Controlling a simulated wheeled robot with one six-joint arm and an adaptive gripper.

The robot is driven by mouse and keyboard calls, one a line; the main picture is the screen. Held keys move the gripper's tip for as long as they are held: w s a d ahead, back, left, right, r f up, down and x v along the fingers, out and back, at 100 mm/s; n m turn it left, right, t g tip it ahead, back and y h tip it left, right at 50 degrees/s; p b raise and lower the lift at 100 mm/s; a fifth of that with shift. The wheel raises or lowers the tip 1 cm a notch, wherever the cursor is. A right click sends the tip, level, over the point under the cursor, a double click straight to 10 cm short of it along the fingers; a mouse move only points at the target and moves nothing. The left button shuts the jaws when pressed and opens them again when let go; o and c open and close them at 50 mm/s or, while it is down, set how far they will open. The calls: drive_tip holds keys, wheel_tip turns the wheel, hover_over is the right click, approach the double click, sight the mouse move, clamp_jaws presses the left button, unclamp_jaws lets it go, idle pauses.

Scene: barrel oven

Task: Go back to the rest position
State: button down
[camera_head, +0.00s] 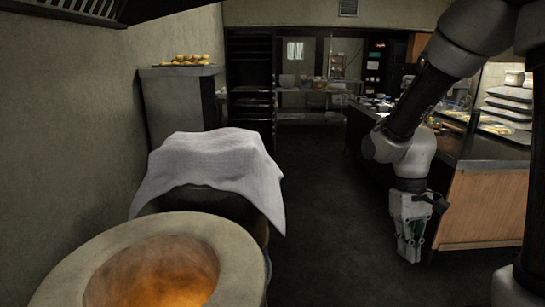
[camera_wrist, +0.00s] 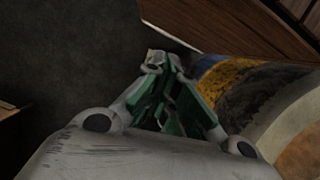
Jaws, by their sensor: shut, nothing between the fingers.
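My gripper (camera_head: 410,254) hangs pointing down at the right of the head view, in front of the wooden side of the counter (camera_head: 484,206). It is shut and empty. In the wrist view my gripper (camera_wrist: 155,62) shows its green-padded fingers closed together above the dark floor (camera_wrist: 70,60).
The barrel oven (camera_head: 240,245) with a glowing mouth stands at lower left. A white cloth (camera_head: 215,165) drapes over a barrel shape behind it. Baked goods (camera_head: 190,59) lie on a grey cabinet (camera_head: 180,105). Dark floor (camera_head: 325,200) is clear in the middle.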

drive_tip(key=s+d+r+m+t, duration=0.1)
drive_tip(key=s+d+r+t, duration=0.1)
drive_tip(key=r, duration=0.6)
drive_tip(key=s+d+r+m+t, duration=0.1)
drive_tip(key=s+d+r+t, duration=0.2)
drive_tip(key=s+r+t, duration=0.2)
wheel_tip(320, 180, up, 4)
drive_tip(key=shift+s+f+t+y, duration=0.2)
drive_tip(key=shift+s+t+y, duration=0.1)
drive_tip(key=shift+s, duration=0.75)
drive_tip(key=shift+a, duration=0.1)
